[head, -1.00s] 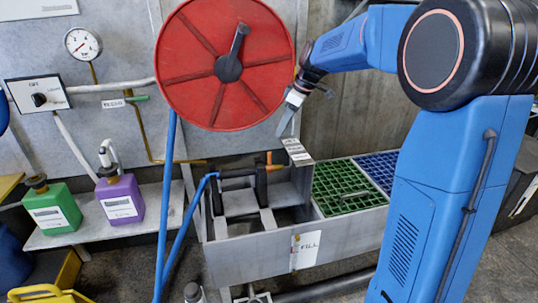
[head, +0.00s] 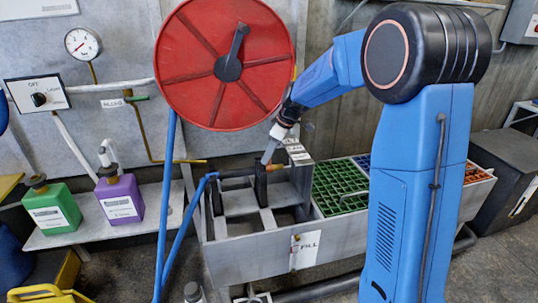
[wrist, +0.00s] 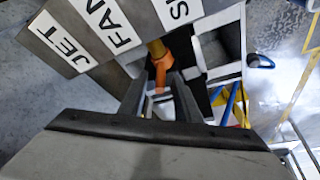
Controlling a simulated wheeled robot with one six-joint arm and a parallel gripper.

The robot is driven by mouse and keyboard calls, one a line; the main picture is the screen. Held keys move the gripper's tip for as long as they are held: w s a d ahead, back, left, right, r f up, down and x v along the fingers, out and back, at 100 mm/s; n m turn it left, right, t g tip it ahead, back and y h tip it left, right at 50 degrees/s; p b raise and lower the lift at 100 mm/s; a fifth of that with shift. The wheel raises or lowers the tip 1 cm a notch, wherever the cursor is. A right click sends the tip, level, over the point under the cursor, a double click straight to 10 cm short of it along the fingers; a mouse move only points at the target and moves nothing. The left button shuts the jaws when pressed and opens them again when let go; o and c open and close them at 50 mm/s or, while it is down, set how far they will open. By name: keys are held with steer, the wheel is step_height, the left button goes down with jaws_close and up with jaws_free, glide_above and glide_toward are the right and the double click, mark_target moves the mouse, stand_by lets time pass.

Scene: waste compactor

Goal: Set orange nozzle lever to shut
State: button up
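The orange nozzle lever (wrist: 160,72) shows in the wrist view just beyond my fingertips, beside a brass part. In the head view a bit of orange (head: 275,167) shows at the end of the black nozzle on the rack. My gripper (wrist: 158,98) points down at the lever. Its two fingers are apart, with the orange part between them in the picture; whether they touch it I cannot tell. In the head view my gripper (head: 268,155) is right above the nozzle. Label plates read JET (wrist: 62,42), FAN (wrist: 112,25) and a cut-off word starting with S (wrist: 180,10).
A large red hose reel (head: 225,100) hangs behind, left of my gripper. A grey trough (head: 300,230) with a FILL tag holds the nozzle rack and green crate (head: 338,188). Green (head: 50,207) and purple (head: 120,198) jugs stand on the left shelf.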

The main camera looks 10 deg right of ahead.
jaws_close()
steer(key=shift+s+a+f+t, duration=0.1)
steer(key=shift+s+t, duration=0.8)
steer(key=shift+t, duration=0.5)
steer(key=shift+s+f+n+t, duration=0.25)
steer(key=shift+s+n+t, duration=0.25)
steer(key=shift+t, duration=0.6)
steer(key=shift+s, duration=0.1)
